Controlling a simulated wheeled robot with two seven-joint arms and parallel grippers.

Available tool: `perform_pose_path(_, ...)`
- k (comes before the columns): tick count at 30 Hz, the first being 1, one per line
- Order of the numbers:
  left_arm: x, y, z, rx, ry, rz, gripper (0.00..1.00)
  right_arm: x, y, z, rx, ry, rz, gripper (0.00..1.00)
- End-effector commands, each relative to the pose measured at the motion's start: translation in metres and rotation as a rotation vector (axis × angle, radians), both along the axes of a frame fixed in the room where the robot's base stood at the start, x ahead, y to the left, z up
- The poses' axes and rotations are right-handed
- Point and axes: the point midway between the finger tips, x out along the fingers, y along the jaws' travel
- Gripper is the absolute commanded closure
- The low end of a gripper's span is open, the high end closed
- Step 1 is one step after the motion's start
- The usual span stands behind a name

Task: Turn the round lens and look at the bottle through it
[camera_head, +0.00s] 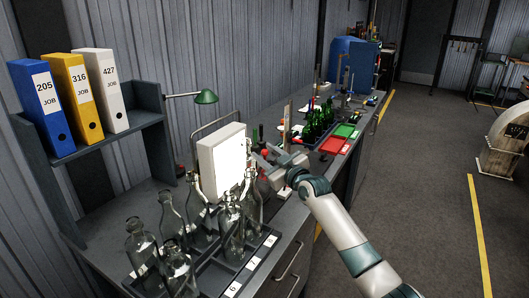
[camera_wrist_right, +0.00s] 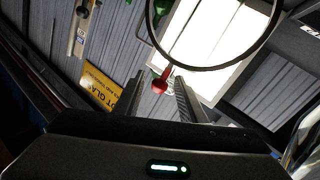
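The round lens shows in the right wrist view as a dark ring (camera_wrist_right: 205,69) cut off by the top edge. A red knob (camera_wrist_right: 162,80) sits just below the ring, ahead of and between my fingers. My right gripper (camera_wrist_right: 160,88) is open and nothing is clamped in it. In the head view my right gripper (camera_head: 263,159) is beside the bright white light box (camera_head: 219,160), and the lens is hard to make out there. Several clear bottles (camera_head: 172,222) stand upright at the front of the bench. Which bottle the lens faces, I cannot tell. My left gripper is not in view.
A black tray with numbered white labels (camera_head: 253,262) holds clear bottles close to the light box. Green bottles (camera_head: 318,122) and red and green trays (camera_head: 345,131) lie farther along the bench. A green lamp (camera_head: 206,97) and binders (camera_head: 75,90) are at left.

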Motion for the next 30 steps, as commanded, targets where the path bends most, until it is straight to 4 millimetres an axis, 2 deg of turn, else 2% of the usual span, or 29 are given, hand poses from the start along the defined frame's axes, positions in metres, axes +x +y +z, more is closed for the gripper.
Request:
perform_pose_path(13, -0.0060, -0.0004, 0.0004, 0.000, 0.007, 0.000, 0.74, 0.0054, 0.0028, 0.0002, -0.001, -0.001, -0.001, 0.63)
perform_pose_path(14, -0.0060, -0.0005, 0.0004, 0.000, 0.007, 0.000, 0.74, 0.0053, 0.0028, 0.0002, -0.001, -0.001, -0.001, 0.68)
perform_pose_path(18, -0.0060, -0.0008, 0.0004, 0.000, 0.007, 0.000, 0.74, 0.0054, 0.0027, 0.0002, -0.001, -0.001, -0.001, 1.00)
perform_pose_path(30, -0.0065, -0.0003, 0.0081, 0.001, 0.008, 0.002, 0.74, 0.0020, 0.0009, 0.0025, 0.017, 0.021, -0.001, 1.00)
